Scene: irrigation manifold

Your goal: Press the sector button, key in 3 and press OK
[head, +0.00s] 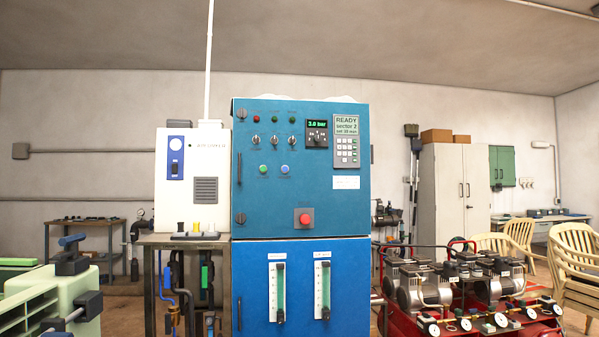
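A blue control cabinet (210,190) stands upright in the middle of the head view, facing me. At its upper right is a grey keypad panel (358,160) with a green screen (347,125) reading READY, sector 2 and a smaller set line in minutes. Small pale keys (345,150) sit below the screen, with some green ones at their right; their labels are too small to read. I cannot tell which key is the sector button or OK. My gripper is not in view.
Left of the keypad is a black meter (317,133) showing 3.0 bar. Knobs, lamps, a green button (263,169), a blue button (285,169) and a red button (304,218) share the door.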

